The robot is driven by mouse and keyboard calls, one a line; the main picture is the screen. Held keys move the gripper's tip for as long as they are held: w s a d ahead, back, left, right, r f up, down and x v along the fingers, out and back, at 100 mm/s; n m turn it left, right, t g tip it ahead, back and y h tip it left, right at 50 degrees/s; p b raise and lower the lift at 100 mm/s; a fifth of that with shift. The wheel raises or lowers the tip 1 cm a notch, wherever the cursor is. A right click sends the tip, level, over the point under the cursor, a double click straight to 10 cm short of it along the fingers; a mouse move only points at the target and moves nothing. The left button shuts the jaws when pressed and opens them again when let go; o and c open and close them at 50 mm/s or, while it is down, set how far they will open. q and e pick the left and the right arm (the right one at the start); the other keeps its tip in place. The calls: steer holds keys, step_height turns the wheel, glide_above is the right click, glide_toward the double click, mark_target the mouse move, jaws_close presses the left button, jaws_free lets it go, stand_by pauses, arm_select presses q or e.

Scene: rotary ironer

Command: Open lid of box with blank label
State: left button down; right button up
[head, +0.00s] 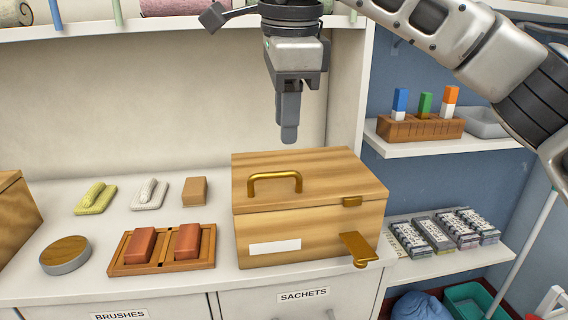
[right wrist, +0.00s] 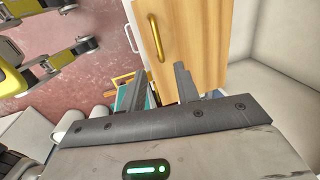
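The wooden box (head: 310,235) stands on the white counter with a blank white label (head: 275,247) on its front. Its lid (head: 325,170) is shut and has a brass handle (head: 274,176) on top. My right gripper (head: 289,138) points down above the lid's back part, apart from the handle. In the right wrist view its fingers (right wrist: 159,80) are apart and empty beside the lid with the handle (right wrist: 156,38). I cannot see my left gripper.
A tray (head: 162,266) with two red-brown blocks, a round wood-topped tin (head: 65,254) and small brushes lie left of the box. Another wooden box (head: 14,218) is at the far left. Shelves (head: 440,146) stand at right. An upper shelf (head: 180,27) runs behind my right gripper.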

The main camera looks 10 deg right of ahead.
mark_target(284, 175)
steer(key=f, duration=0.3)
steer(key=w+f, duration=0.1)
steer(key=f, duration=0.3)
steer(key=shift+w+f, duration=0.1)
steer(key=shift+w, duration=0.1)
jaws_close()
